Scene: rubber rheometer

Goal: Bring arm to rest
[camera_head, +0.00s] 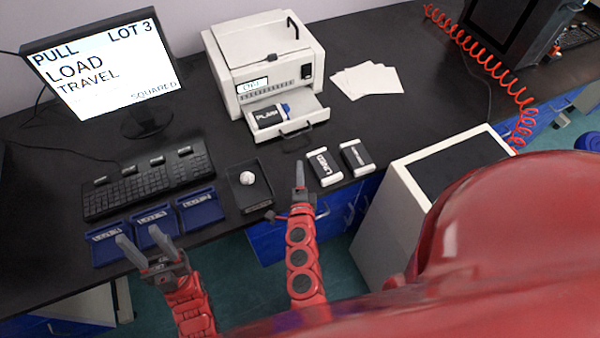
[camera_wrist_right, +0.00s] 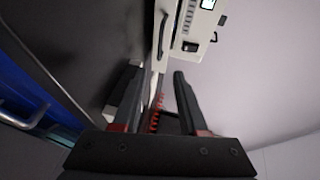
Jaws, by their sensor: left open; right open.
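My left gripper (camera_head: 140,238) is open and empty at the table's front edge, its fingers reaching over the front of the blue trays. My right gripper (camera_head: 299,180) is at the front edge between the small black tray and the two labelled blocks, seen edge-on. In the right wrist view my right gripper (camera_wrist_right: 155,85) has its two fingers spread with nothing held between them. Both arms, red, come up from below in the head view.
A white instrument (camera_head: 265,60) stands with its drawer (camera_head: 318,107) out, holding a labelled block (camera_head: 268,117). Two labelled blocks (camera_head: 325,168) (camera_head: 355,157), a black tray (camera_head: 262,192) with a white ball (camera_head: 247,178), and blue trays (camera_head: 200,210) line the front. A white cabinet (camera_head: 395,215) stands right.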

